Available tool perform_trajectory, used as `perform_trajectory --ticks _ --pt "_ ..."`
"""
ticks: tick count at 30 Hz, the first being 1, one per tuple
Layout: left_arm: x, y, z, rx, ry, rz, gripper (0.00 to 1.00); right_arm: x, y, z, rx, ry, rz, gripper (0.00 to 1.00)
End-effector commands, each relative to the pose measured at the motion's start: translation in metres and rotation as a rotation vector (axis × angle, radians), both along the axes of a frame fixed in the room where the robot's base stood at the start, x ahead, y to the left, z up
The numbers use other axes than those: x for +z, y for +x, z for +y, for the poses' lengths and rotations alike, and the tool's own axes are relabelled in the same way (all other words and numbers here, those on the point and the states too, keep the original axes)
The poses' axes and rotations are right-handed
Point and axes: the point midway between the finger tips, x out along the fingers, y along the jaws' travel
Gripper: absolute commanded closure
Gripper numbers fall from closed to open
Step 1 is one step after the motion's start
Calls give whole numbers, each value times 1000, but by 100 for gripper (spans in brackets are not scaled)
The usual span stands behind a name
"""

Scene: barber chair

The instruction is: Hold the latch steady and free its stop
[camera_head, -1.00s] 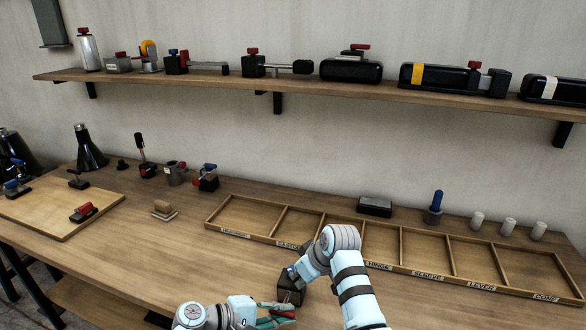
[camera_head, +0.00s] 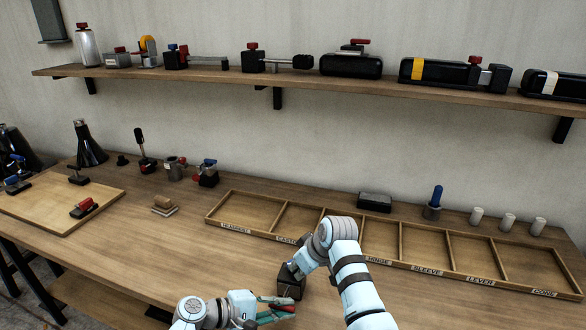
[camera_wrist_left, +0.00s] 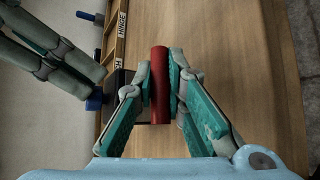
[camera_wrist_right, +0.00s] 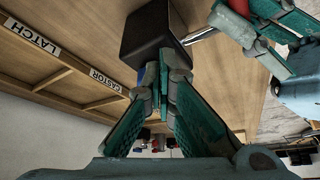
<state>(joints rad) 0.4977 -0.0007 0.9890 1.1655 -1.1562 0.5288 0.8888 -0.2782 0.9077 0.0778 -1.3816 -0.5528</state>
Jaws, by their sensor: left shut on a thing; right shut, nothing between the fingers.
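The latch is a black block (camera_head: 290,287) on the front of the bench, with a red cylindrical handle (camera_wrist_left: 159,85) and a metal rod (camera_wrist_right: 201,37) at its side. My left gripper (camera_head: 285,308) is shut on the red handle, one finger on each side of it. A blue knob (camera_wrist_left: 94,102) shows at the block's side, by my right fingertips in the left wrist view. My right gripper (camera_wrist_right: 162,82) is shut and empty close beside the block (camera_wrist_right: 150,35). The fingers hide most of the blue knob there, so contact cannot be told.
A divided wooden tray (camera_head: 262,233) with labelled, empty compartments lies behind the latch. A wooden board (camera_head: 55,215) with clamps is at the left. A shelf (camera_head: 225,84) of fixtures runs above.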

Motion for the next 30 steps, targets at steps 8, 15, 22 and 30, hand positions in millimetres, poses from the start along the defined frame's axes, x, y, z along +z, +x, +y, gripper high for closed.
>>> perform_trajectory --ticks 8,15,22,30 --pt "-1 -1 -1 -4 -1 2 100 1 2 -1 0 3 -4 100" --pt "-1 -2 -1 -5 -1 3 100 1 5 -7 -2 0 -5 100" --pt "-1 -2 -1 -5 -2 4 100 0 10 -13 -1 -1 -3 100" --pt "-1 -2 -1 -7 -1 5 100 0 13 -15 -2 -2 -3 100"
